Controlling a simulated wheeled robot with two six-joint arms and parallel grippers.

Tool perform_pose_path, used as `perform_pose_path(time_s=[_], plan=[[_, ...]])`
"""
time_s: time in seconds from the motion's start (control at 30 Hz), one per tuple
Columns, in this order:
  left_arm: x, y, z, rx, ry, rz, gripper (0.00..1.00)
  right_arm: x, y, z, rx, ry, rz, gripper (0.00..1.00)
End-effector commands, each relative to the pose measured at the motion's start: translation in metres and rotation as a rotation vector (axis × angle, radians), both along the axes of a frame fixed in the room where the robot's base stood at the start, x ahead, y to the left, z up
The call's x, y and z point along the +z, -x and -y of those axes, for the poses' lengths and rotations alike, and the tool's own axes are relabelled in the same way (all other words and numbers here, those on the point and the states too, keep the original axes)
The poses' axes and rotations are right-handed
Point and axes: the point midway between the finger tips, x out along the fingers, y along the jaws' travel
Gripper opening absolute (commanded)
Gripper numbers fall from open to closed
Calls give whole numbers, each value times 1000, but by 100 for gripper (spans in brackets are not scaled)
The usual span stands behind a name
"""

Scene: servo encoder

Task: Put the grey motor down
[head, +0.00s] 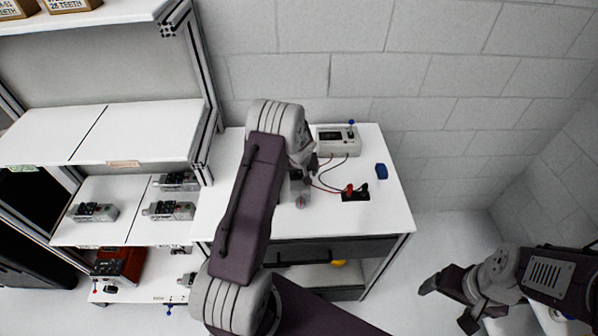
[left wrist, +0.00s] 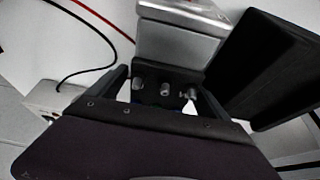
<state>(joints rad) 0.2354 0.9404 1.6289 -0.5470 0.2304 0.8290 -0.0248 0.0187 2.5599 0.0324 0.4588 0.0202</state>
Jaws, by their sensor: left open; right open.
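The grey motor (head: 300,190) is on the white table (head: 375,215), partly hidden behind my left arm in the head view. In the left wrist view the grey motor (left wrist: 180,28) shows as a pale metal body with several round connectors facing my gripper. My left gripper (left wrist: 163,85) is open with its fingers around or just short of the connector end; I cannot tell whether they touch it. In the head view the left fingers are mostly hidden by the arm. My right gripper (head: 450,305) is open and empty, low at the right, away from the table.
A blue block (head: 381,171) lies at the right.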

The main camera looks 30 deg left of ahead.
Motion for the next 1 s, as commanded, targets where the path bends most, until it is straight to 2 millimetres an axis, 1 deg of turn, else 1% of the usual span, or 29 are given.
perform_pose_path(time_s=[0.03,0.1,0.3,0.37,0.4,0.47,0.5,0.57,0.6,0.63,0.9,1.0], plan=[[-6,-2,-1,-1,0,-1,89,2,0,0,0,0,0,85],[-10,-3,-2,-2,-1,0,89,2,0,0,0,0,0,85],[-11,-4,-2,-1,0,1,89,1,0,0,0,0,0,85],[-11,-4,-2,-1,0,1,72,1,0,0,0,0,0,85],[-11,-4,-2,-1,0,1,61,1,0,0,0,0,-1,85],[-11,-4,-2,-1,-1,1,45,1,0,0,0,0,0,85],[-11,-4,-2,-1,-1,1,33,1,0,0,0,0,0,85],[-11,-4,-2,-1,-1,1,17,1,0,0,0,0,0,85],[-11,-4,-2,-1,-1,1,6,1,0,0,0,0,0,85],[-11,-4,-2,-1,-1,1,0,1,0,0,0,0,0,85],[-8,-5,-2,-2,-1,6,0,2,0,0,0,0,0,85],[-4,-5,-2,-1,-2,6,0,2,0,0,0,0,0,85]])
